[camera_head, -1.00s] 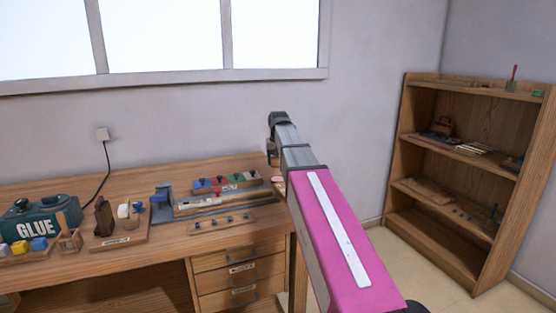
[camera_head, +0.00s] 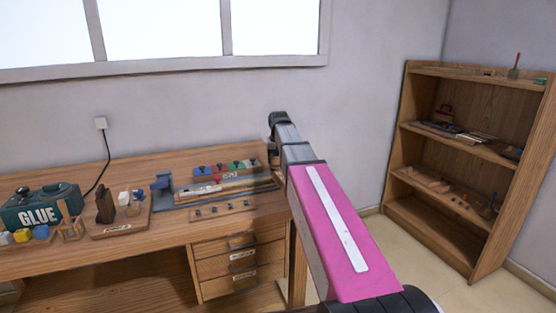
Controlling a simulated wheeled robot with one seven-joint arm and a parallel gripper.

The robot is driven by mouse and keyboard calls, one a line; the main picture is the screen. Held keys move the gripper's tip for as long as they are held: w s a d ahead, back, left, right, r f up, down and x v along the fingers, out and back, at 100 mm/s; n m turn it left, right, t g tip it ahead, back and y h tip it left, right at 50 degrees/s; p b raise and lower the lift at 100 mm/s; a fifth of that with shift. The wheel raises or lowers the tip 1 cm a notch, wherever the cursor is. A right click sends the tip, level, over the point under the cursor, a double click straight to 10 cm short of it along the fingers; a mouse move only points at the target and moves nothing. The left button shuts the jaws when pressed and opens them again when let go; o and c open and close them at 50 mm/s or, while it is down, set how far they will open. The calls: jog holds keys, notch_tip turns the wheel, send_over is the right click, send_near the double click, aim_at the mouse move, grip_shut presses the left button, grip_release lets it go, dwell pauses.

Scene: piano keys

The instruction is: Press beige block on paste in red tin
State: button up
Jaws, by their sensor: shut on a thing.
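My arm, pink with a grey far part, reaches from the lower right toward the right end of the workbench (camera_head: 130,245). Its far end bends down behind the grey link, so my gripper and anything in it are hidden. I cannot make out a beige block.
A green GLUE container (camera_head: 40,208) and small coloured blocks (camera_head: 22,236) are at the bench's left. A blue vise-like tool (camera_head: 162,188) stands mid-bench. Drawers (camera_head: 240,268) are below. A wooden shelf (camera_head: 407,165) stands at the right, with open floor before it.

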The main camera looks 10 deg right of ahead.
jog(key=shift+f, duration=0.55)
dwell(1.7)
jog(key=shift+r, duration=3.5)
